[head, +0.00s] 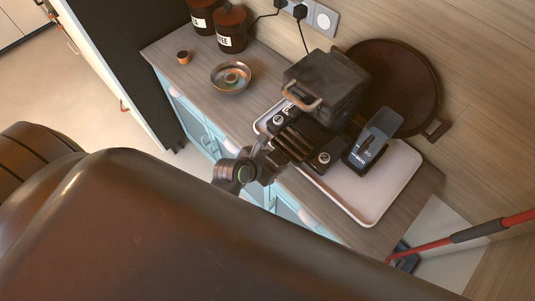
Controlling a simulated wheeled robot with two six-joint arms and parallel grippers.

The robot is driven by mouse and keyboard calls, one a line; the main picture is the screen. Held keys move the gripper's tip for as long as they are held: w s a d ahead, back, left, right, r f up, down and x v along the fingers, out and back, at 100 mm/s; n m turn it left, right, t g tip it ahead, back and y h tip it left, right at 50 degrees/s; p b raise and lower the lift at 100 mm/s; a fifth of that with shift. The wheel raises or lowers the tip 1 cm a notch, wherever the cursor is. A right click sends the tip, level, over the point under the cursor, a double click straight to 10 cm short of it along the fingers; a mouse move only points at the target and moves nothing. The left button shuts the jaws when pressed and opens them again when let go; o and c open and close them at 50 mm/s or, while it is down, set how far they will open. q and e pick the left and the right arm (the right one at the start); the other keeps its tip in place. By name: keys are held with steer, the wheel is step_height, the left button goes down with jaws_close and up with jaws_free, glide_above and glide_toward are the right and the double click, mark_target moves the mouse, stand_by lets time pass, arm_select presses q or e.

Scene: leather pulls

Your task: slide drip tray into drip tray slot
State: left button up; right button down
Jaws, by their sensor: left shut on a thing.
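A black contact grill (327,85) with a handled lid and two front knobs stands on a white tray on the counter. Dark ribbed slats (297,140) show at its front between the knobs. My left gripper (273,157) is at the grill's front edge, just below the slats, shut on a small dark thing that I take to be the drip tray. The gripper and the dark colours hide most of it, so I cannot tell how far it is inside the slot. The slot opening itself is not clearly visible. My right gripper is not in view.
The white tray (375,195) has bare room at its right. A dark device with a display (371,145) stands beside the grill, and a round brown board (408,75) leans behind. A metal bowl (232,76) and jars (230,30) stand left. A red-handled pole (440,244) is at lower right.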

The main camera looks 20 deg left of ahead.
mark_target(287, 149)
arm_select(q)
steer(key=shift+w+d, duration=0.35)
steer(key=shift+w, duration=0.6)
steer(key=shift+w+d, duration=0.3)
steer(key=shift+w, duration=0.6)
steer(key=shift+w+d, duration=0.35)
steer(key=shift+w, duration=0.7)
steer(key=shift+f, duration=0.4)
steer(key=o, duration=1.4)
steer(key=shift+c, duration=0.2)
